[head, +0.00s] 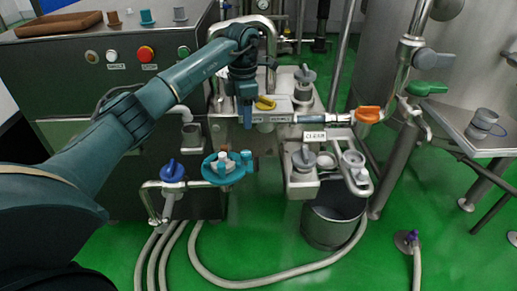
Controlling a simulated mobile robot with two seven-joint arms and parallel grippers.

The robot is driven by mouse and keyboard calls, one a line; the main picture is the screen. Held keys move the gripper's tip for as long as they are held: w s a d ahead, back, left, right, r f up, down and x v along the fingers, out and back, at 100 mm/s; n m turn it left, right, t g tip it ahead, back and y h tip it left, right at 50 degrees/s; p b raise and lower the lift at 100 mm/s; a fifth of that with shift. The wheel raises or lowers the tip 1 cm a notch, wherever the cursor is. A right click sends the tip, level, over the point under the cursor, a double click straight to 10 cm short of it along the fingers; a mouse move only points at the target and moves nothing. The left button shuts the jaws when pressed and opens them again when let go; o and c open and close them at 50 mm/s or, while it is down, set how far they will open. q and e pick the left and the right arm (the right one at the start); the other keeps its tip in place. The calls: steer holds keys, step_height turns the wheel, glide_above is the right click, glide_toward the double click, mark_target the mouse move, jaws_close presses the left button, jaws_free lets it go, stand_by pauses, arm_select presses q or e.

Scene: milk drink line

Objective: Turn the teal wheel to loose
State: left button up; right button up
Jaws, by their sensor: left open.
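The teal wheel (209,171) is in the middle of the head view, beside the front of the steel cabinet. It has a pale hub with small knobs on it, and its setting is too small to read. My left gripper (247,122) points down above and slightly right of the wheel, apart from it. It is open, with nothing visible between its fingers; the fingers look narrow from this side. My right gripper is not in view.
A blue-handled valve (172,172) sits left of the wheel. A yellow handle (265,103) is close to my gripper. An orange handle (368,114), a green handle (427,88) and a steel bucket (333,225) are to the right. Hoses (270,282) cross the green floor.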

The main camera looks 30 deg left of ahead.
mark_target(246, 153)
arm_select(q)
step_height(246, 153, down, 11)
steer(key=shift+s+d+b, duration=0.1)
steer(key=shift+b, duration=0.25)
steer(key=shift+f, duration=0.85)
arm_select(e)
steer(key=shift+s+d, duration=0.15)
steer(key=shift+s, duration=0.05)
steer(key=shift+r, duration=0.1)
arm_select(q)
steer(key=c, duration=1)
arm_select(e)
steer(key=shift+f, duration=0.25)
